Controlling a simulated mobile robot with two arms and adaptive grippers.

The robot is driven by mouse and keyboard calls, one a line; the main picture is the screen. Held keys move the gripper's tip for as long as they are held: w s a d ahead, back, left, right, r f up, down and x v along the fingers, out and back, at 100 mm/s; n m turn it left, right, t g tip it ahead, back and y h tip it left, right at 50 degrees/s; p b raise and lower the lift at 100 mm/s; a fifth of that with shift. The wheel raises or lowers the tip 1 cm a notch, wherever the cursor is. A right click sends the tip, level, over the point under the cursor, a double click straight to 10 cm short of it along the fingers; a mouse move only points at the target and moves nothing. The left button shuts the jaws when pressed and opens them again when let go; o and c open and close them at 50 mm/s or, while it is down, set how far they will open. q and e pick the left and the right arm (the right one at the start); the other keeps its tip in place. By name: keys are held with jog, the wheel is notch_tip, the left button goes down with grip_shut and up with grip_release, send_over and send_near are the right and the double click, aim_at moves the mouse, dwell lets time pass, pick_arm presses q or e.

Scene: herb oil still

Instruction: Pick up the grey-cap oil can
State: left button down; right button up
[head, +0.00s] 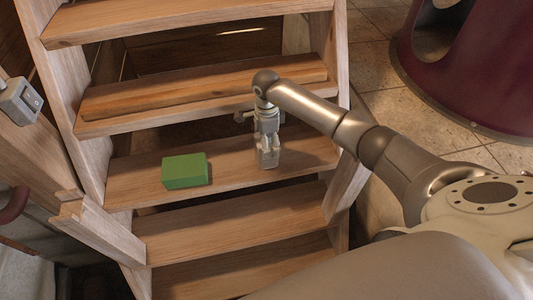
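My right gripper (268,158) comes in from the right and points down at a middle step of the wooden stairs (235,180). Its grey lower end is at or just above the tread. Its fingers are small and blend together, so I cannot tell whether they are open, shut or around something. I cannot make out a grey-cap oil can clearly; one may be hidden at the gripper. A green box-shaped block (185,171) lies on the same step, left of the gripper and apart from it. My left gripper is out of view.
A loose wooden plank (205,87) lies on the step above. A grey switch box (19,101) is at the left. A dark red round-walled vessel (470,75) stands on the tiled floor (375,75) at the upper right. The tread between block and gripper is clear.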

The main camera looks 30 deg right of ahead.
jog(key=shift+c, duration=0.5)
jog(key=c, duration=1.1)
